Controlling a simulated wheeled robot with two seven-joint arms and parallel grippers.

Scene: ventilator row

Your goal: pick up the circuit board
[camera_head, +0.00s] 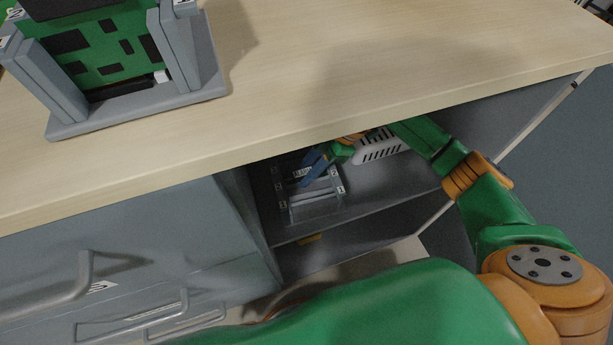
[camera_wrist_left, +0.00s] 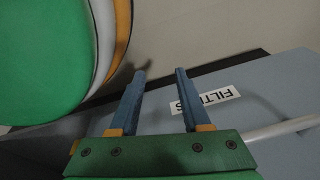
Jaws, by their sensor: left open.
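A green circuit board (camera_head: 108,48) with dark chips stands upright in a grey slotted holder (camera_head: 140,118) on the bench top at upper left in the head view. My right gripper (camera_head: 312,166) reaches into the open shelf under the bench top, its blue fingers over a clear-sided grey tray (camera_head: 316,205), well away from that board. It is too small and dark there to tell whether the fingers are open or shut. In the left wrist view my left gripper (camera_wrist_left: 161,73) is open and empty, in front of a grey drawer face with a FILTERS label (camera_wrist_left: 206,99).
The wooden bench top (camera_head: 390,55) is clear to the right of the holder. A white slotted object (camera_head: 382,147) is on the shelf by my right gripper. Drawers with bar handles (camera_head: 85,283) are at lower left. The bench's front edge overhangs the shelf opening.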

